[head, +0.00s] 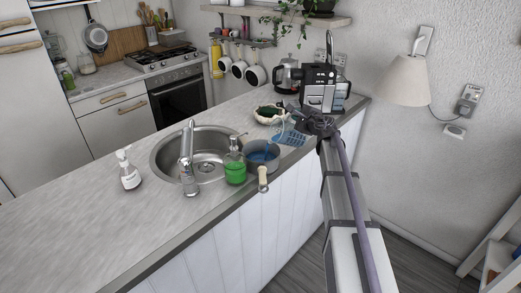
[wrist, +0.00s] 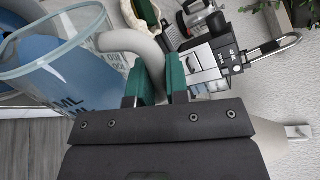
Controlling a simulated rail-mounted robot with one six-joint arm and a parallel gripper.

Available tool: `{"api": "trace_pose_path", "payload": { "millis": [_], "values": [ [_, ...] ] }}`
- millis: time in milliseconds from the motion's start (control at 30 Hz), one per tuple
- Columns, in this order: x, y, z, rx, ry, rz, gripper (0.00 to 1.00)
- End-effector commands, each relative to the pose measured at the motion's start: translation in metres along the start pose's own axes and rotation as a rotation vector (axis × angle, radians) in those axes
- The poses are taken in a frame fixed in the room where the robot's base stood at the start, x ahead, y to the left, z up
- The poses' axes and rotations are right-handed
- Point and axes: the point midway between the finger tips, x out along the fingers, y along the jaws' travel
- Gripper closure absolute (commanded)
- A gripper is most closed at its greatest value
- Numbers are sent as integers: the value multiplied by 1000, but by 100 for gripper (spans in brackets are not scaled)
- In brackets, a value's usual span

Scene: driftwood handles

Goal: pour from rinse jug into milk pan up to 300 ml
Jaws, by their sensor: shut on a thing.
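In the wrist view the jug (wrist: 62,62) holds blue liquid and looks tilted. My gripper (head: 314,123) is shut on the jug's pale curved handle; its green fingers (wrist: 160,78) sit on either side of it in the wrist view. The grey milk pan (head: 250,162) with a wooden handle stands beside the sink, and blue shows inside it. The jug's lip is close to the pan's right side. I cannot make out a stream or the pan's level marks.
A green soap bottle (head: 235,168) stands close left of the pan, by the sink (head: 160,158) and tap (head: 188,160). A bowl (head: 268,115) and a coffee machine (head: 320,88) stand behind the jug. A white pump bottle (head: 129,173) is at left. The counter's left front is clear.

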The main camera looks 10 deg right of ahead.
Motion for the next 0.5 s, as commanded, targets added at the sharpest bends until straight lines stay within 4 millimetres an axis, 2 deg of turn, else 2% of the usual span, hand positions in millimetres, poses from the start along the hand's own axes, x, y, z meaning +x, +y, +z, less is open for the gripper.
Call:
{"api": "trace_pose_path", "payload": {
  "millis": [500],
  "values": [
    [0,-3,2,-28,8,0,100]
  ]
}}
